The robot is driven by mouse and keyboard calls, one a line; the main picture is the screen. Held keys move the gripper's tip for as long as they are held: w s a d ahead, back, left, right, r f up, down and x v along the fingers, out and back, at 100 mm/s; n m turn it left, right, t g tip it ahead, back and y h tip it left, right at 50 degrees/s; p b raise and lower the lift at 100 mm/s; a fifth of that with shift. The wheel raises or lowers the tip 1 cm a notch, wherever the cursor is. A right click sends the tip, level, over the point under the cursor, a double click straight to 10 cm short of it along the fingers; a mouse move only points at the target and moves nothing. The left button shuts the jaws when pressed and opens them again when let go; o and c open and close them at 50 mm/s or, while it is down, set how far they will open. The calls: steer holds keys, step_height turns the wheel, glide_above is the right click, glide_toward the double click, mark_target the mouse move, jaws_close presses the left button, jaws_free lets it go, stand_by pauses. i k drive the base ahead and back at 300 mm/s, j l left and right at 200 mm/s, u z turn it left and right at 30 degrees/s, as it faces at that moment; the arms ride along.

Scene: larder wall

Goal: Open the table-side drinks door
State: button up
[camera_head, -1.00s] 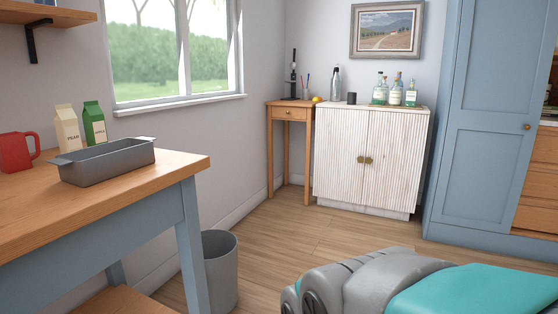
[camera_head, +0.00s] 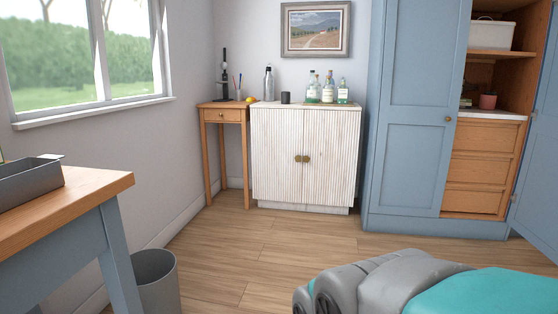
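The drinks cabinet (camera_head: 305,209) is whitewashed and stands against the back wall. It has two fluted doors, both shut. Its left door (camera_head: 276,150) is the one beside the small wooden side table (camera_head: 222,115). Its right door (camera_head: 332,155) is on the side of the blue larder. Two round brass handles (camera_head: 302,158) sit close together where the doors meet, at mid height. The cabinet is some way off across the floor. My gripper is not in view; only grey and teal parts of my own body show at the lower right.
Bottles (camera_head: 328,90) and a dark cup (camera_head: 285,98) stand on the cabinet top. The blue larder (camera_head: 411,130) stands at right, its right door (camera_head: 537,190) open. A wooden table (camera_head: 90,190) and a grey bin (camera_head: 155,283) are at left. The floor (camera_head: 250,245) between is clear.

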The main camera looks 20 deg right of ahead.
mark_target(277, 134)
steer(key=i+z, duration=0.4)
steer(key=i, duration=0.25)
steer(key=i+j+z, duration=0.15)
steer(key=i+z, duration=0.25)
steer(key=i, duration=0.25)
steer(key=i+j, duration=0.2)
steer(key=i, duration=0.3)
steer(key=i+j, duration=0.2)
steer(key=i, duration=0.3)
steer(key=i+j+z, duration=0.1)
steer(key=i, duration=0.4)
steer(key=i+j, duration=0.6)
steer(key=i, duration=0.35)
steer(key=l+z, duration=0.05)
